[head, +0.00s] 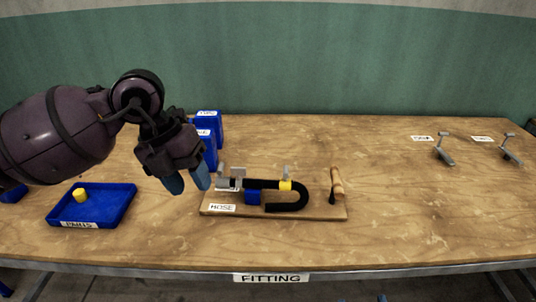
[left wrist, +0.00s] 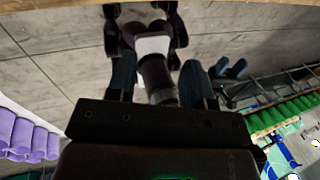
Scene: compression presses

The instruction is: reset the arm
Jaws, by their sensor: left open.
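My left gripper (head: 187,181) hangs over the left part of the workbench, fingers pointing down, open with nothing between the fingertips. It is just left of the hose fixture and right of the parts tray. In the left wrist view its two fingers (left wrist: 158,76) stand apart, with dark parts of my own body beyond them. The hose fixture is a wooden board (head: 225,209) labelled HOSE. It carries a black U-shaped hose (head: 300,199), a yellow ring (head: 286,185), a blue block (head: 253,197) and grey clamps. My right gripper is not visible.
A blue parts tray (head: 122,205) holds a yellow cylinder (head: 80,195). Blue bins (head: 209,124) stand behind the left gripper. A wooden handle (head: 337,181) rises at the board's right end. Two grey levers (head: 443,152) (head: 510,149) stand far right. The workbench's (head: 420,215) right front is clear.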

